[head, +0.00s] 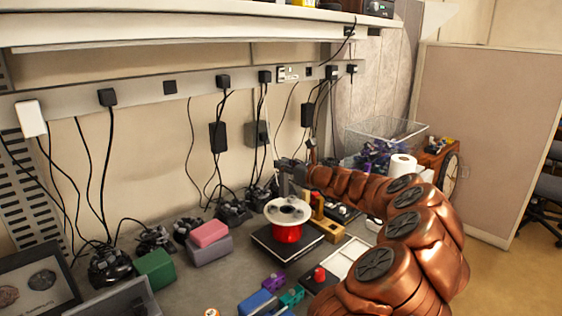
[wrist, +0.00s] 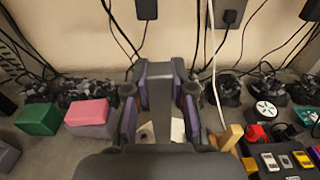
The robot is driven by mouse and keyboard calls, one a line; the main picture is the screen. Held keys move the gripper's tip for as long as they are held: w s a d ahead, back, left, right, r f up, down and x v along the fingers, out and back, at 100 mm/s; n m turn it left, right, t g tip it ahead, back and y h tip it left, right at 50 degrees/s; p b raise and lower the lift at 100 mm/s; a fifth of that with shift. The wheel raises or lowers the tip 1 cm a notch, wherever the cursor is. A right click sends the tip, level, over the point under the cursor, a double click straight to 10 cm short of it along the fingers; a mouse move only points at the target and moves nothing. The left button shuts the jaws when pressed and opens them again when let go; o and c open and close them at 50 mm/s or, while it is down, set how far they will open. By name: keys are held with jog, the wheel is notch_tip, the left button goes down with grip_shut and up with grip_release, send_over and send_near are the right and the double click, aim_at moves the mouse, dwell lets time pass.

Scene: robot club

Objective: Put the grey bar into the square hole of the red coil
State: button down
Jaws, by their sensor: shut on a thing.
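The red coil (head: 287,234) stands upright with a white round top flange (head: 271,214) on a black base plate (head: 262,241). My gripper (head: 287,173) is above the coil. In the wrist view my gripper (wrist: 160,112) is shut on the grey bar (wrist: 160,97), which sits between the two dark fingers with purple sides. The bar also shows in the head view (head: 283,186), pointing down over the flange. Parts of the white flange (wrist: 178,130) show under the fingers. The square hole is mostly hidden; I cannot tell whether the bar's lower end touches it.
A wooden stand (head: 318,207) is close to the coil's right. Pink (head: 208,233) and green (head: 155,268) blocks lie to the left. A white tray (head: 347,257), a red knob (head: 319,274) and blue and teal parts lie in front. Cables and black devices line the wall.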

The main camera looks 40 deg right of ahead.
aim_at(288, 190)
jog(key=shift+s+d+f+b, duration=0.2)
jog(key=shift+d+f+b, duration=0.05)
jog(key=shift+f+b, duration=0.35)
jog(key=shift+s+d+f+b, duration=0.2)
jog(key=shift+d+f+b, duration=0.05)
jog(key=shift+f+b, duration=1.05)
jog(key=shift+f, duration=0.15)
jog(key=shift+s+f+p, duration=0.1)
jog(key=shift+p, duration=0.55)
jog(key=shift+f+b, duration=1.05)
jog(key=shift+f, duration=1.45)
dwell(1.6)
jog(key=c, duration=0.9)
grip_release()
